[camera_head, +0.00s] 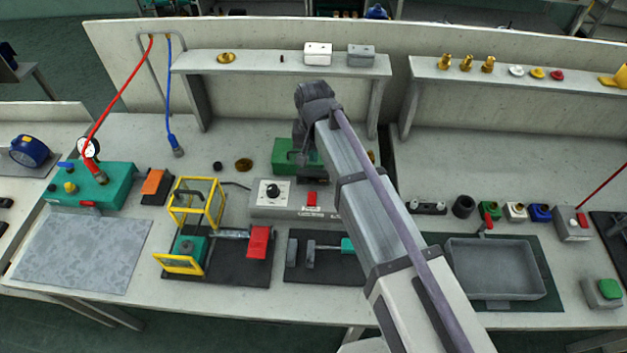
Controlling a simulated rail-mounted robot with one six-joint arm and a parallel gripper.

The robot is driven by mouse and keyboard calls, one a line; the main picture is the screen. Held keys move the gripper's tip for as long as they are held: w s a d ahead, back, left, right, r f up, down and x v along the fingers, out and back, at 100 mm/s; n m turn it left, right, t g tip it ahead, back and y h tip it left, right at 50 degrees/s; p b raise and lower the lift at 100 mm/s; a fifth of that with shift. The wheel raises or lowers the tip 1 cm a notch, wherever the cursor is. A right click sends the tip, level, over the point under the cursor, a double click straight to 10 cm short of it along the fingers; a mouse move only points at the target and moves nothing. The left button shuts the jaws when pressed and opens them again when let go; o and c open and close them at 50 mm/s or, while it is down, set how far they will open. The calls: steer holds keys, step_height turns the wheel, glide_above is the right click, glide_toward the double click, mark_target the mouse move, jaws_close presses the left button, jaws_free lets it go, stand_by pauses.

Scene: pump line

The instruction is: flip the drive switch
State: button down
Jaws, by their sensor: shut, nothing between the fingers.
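A grey control box (262,210) stands at the middle of the bench. It carries a black knob (273,191) on a white dial and a red switch (312,199) on its right side. Which way the switch is tipped is too small to tell. My arm reaches in from the lower right, and its wrist is bent down over the bench. My gripper (311,166) is shut and empty, just behind the control box near the red switch. It is dark and partly hidden by my arm, so its gap to the switch cannot be told.
A green block (287,152) is close behind my gripper. A yellow-framed cage (197,203) and a unit with a red block (259,241) stand to the left. A dark mat with a clamp (310,252) lies in front. A grey tray (495,240) is at the right.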

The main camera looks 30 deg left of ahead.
mark_target(314, 192)
step_height(314, 192, down, 14)
steer(key=b, duration=1.3)
steer(key=shift+b, duration=0.35)
steer(key=shift+f+b, duration=0.3)
steer(key=shift+b, duration=0.05)
steer(key=shift+r+p, duration=0.95)
steer(key=shift+r, duration=0.05)
step_height(314, 192, up, 14)
steer(key=w+a+p, duration=0.1)
steer(key=w+p, duration=0.1)
steer(key=p, duration=1.1)
steer(key=shift+f+p, duration=0.15)
steer(key=shift+p, duration=0.25)
